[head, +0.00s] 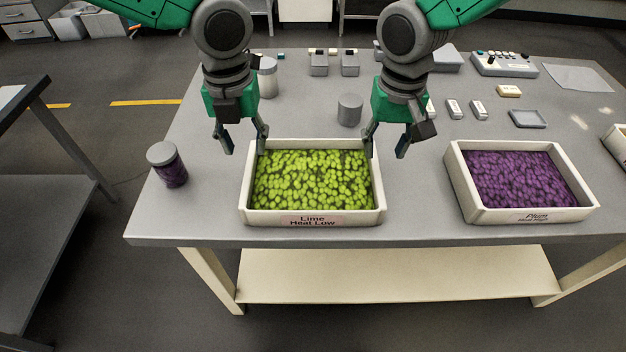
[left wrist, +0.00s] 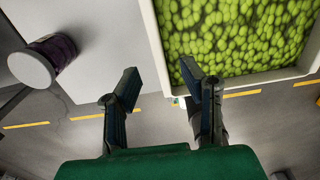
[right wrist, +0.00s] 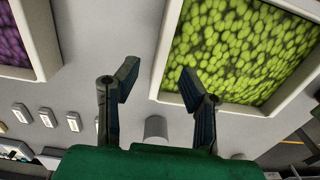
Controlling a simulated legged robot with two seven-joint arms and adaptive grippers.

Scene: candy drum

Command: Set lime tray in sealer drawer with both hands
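The lime tray (head: 313,219) is a cream tray full of green candies, labelled "Lime Heat Low", resting on the grey table. It also shows in the left wrist view (left wrist: 159,55) and right wrist view (right wrist: 163,62). My left gripper (head: 245,150) is open at its left wall, one finger outside and one over the candy side. My right gripper (head: 386,151) is open at its right wall, likewise with a finger on each side. Both grippers appear above the rim, and I cannot tell whether they touch it. I cannot make out a sealer drawer in any view.
A plum tray (head: 527,215) of purple candies stands to the right. A lidded jar (head: 170,168) stands left of the lime tray. A grey cylinder (head: 350,110) sits behind it. A control panel (head: 503,64) and small blocks lie farther back. Table between the trays is clear.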

